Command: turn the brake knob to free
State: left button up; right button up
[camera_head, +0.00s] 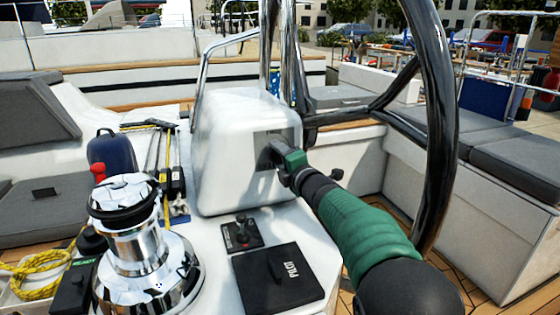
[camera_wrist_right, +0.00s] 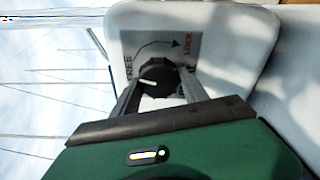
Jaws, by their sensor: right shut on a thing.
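The brake knob (camera_wrist_right: 157,76) is round and black, on a grey plate (camera_wrist_right: 205,42) on the white pedestal (camera_head: 240,150). In the wrist view the plate reads FREE at the left and LOCK at the right, with a curved arrow between them. The knob's white mark lies on its left part, towards the FREE side. My right gripper (camera_wrist_right: 157,98) is shut on the knob, one finger on each side. In the head view my right gripper (camera_head: 279,156) reaches the plate and hides the knob. My left gripper is not in view.
A black steering wheel (camera_head: 441,110) rises close to my right arm. A chrome winch (camera_head: 135,235), a small joystick (camera_head: 242,232) and a black PILOT cover (camera_head: 278,279) stand in front of the pedestal. Yellow rope (camera_head: 40,272) lies at the left.

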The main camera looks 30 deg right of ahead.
jog(key=shift+f+n+b, duration=0.2)
jog(key=shift+f+n, duration=0.05)
jog(key=shift+n, duration=0.55)
jog(key=shift+f+n+b, duration=0.2)
jog(key=shift+f+n, duration=0.05)
jog(key=shift+n, duration=0.55)
jog(key=o, duration=1.2)
jog(key=shift+o, duration=0.8)
jog(key=shift+r, duration=0.15)
jog(key=shift+r, duration=0.15)
